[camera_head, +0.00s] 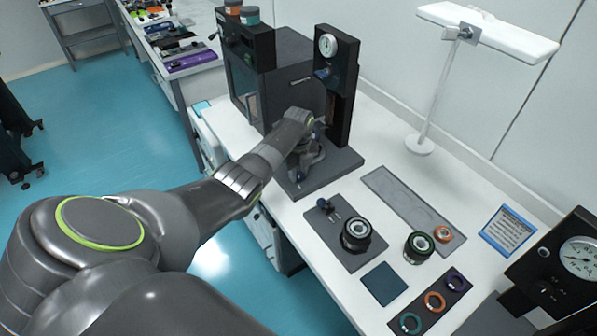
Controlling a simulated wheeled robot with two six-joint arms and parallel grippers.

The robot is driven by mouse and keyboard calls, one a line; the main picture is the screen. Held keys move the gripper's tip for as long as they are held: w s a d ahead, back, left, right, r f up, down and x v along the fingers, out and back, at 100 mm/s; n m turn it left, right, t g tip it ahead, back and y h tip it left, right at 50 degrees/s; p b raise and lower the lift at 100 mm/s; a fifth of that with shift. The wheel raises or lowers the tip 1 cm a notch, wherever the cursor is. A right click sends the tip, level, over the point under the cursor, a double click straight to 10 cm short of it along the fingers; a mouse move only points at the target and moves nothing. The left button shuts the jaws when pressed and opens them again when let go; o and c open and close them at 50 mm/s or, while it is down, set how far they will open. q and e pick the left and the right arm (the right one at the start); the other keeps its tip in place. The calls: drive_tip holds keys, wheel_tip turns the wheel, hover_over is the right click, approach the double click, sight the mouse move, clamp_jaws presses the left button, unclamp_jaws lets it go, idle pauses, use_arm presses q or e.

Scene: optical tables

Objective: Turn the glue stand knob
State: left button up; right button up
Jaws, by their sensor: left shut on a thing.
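A tall black stand (341,106) with a round gauge near its top stands on a dark base plate (340,165). A small blue-grey knob (323,73) sticks out of its front below the gauge. My left arm reaches in from the left, and my left gripper (306,158) is low in front of this stand, over the base plate. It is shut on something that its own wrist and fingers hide. A second small dark knob (325,205) stands on a flat dark plate (338,240) nearer to me, apart from the gripper. I cannot tell which knob is the glue stand's. My right gripper is out of view.
A black box-shaped machine (276,80) stands left of the stand. A white lamp (487,32) and a gauge unit (559,262) are at right.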

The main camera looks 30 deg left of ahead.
sight(299, 174)
use_arm(q)
drive_tip(key=shift+w+r, duration=0.1)
drive_tip(key=shift+r, duration=0.05)
drive_tip(key=o, duration=1)
drive_tip(key=shift+c, duration=0.2)
drive_tip(key=shift+r, duration=0.5)
wheel_tip(299, 174, up, 16)
drive_tip(key=b, duration=0.1)
drive_tip(key=shift+r, duration=0.15)
